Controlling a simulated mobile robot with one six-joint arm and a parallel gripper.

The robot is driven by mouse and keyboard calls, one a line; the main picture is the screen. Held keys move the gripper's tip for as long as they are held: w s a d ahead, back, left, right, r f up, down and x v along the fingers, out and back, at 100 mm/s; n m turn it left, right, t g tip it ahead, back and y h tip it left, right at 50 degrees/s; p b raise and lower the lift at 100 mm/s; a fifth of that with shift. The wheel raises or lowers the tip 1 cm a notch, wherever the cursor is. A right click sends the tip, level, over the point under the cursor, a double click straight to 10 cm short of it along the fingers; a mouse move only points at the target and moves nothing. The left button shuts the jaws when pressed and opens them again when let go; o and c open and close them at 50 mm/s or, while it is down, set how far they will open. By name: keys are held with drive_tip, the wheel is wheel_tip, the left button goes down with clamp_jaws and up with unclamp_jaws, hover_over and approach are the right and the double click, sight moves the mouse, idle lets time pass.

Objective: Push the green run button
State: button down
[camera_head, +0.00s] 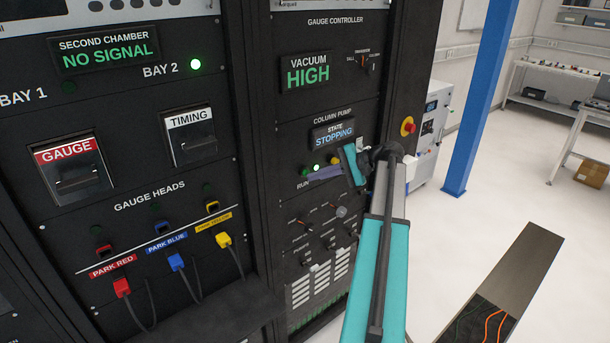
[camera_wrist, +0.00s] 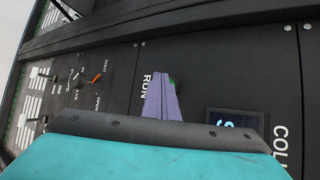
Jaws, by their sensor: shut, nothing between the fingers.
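The column pump panel (camera_head: 340,118) has a display (camera_head: 333,133) reading "STATE STOPPING". Above the RUN label (camera_head: 302,186) are a small green button (camera_head: 305,172) and a bright green spot beside it; I cannot tell their exact shapes. In the wrist view the RUN label (camera_wrist: 147,84) shows just left of my fingertips, and a green edge (camera_wrist: 173,82) peeks out on their right. My gripper (camera_head: 312,176) is shut and empty, its purple fingers pointing at the panel by the button. The fingers hide most of the button in the wrist view, and contact cannot be told.
A yellow button (camera_head: 334,160) sits right of the green ones. A red emergency knob (camera_head: 407,126) is on the rack's side. Switches and knobs (camera_head: 325,230) lie below. Gauge heads with red, blue and yellow plugs (camera_head: 223,240) are to the left.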

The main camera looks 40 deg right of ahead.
drive_tip(key=shift+s, duration=0.15)
drive_tip(key=shift+s+a, duration=0.1)
drive_tip(key=shift+s, duration=0.8)
drive_tip(key=s, duration=0.6)
drive_tip(key=shift+a+p, duration=0.2)
drive_tip(key=shift+p, duration=0.25)
drive_tip(key=shift+f, duration=0.1)
idle(0.6)
